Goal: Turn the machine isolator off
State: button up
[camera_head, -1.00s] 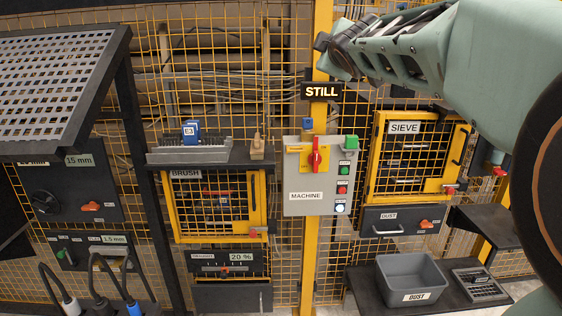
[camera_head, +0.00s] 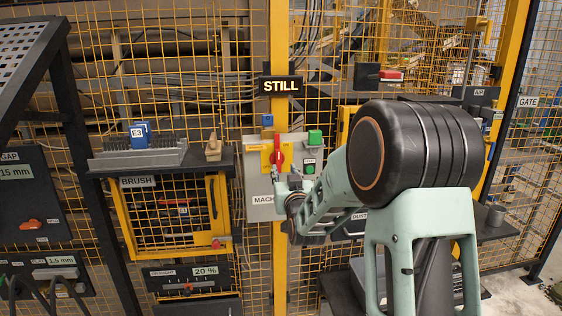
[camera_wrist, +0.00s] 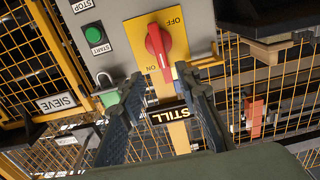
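The machine isolator is a red rotary handle (camera_head: 277,153) on a yellow plate, on the grey MACHINE box (camera_head: 254,184). The wrist view shows the red handle (camera_wrist: 158,50) close up, with OFF and ON printed on the yellow plate (camera_wrist: 180,45). This view is nearly upside down. The handle stands upright, its long end towards the ON side. My gripper (camera_head: 287,187) is in front of the box, just below the handle in the head view. In the wrist view my gripper (camera_wrist: 160,88) is open, its fingers apart, with the handle ahead between the tips. I cannot tell whether they touch.
A lit STILL sign (camera_head: 281,86) hangs above the box. Yellow mesh fencing stands behind.

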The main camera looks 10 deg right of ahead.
aim_at(279, 157)
jog(key=w+p, duration=0.1)
jog(key=w, duration=0.9)
jog(key=shift+w+a+r+p, duration=0.1)
jog(key=shift+w+p, duration=0.15)
jog(key=shift+p, duration=0.15)
grip_shut()
